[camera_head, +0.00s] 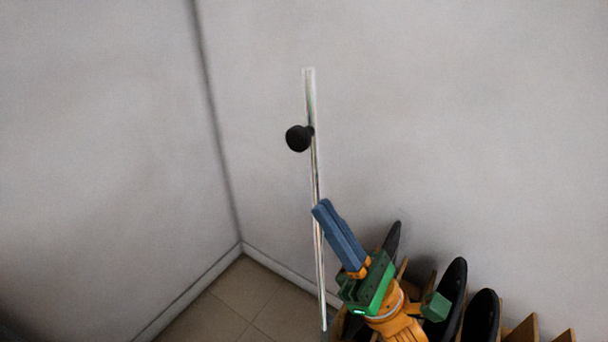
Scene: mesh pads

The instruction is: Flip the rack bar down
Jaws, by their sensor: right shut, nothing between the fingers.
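The rack bar (309,95) is a thin, shiny metal bar that stands nearly upright against the wall. A round black knob (298,138) sticks out from its upper part. The bar's lower end is near the rack at the bottom of the view. My right gripper (322,208), with blue fingers and a green body, is shut and empty. Its fingertips are at the bar's right edge, below the knob, and overlap it slightly in the picture. I cannot tell whether they touch it. My left gripper is not in view.
A wooden rack (520,333) with several dark, rounded pads stands along the wall at the lower right, close to my right arm. Two pale walls meet in a corner left of the bar. The tiled floor (235,303) below the corner is clear.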

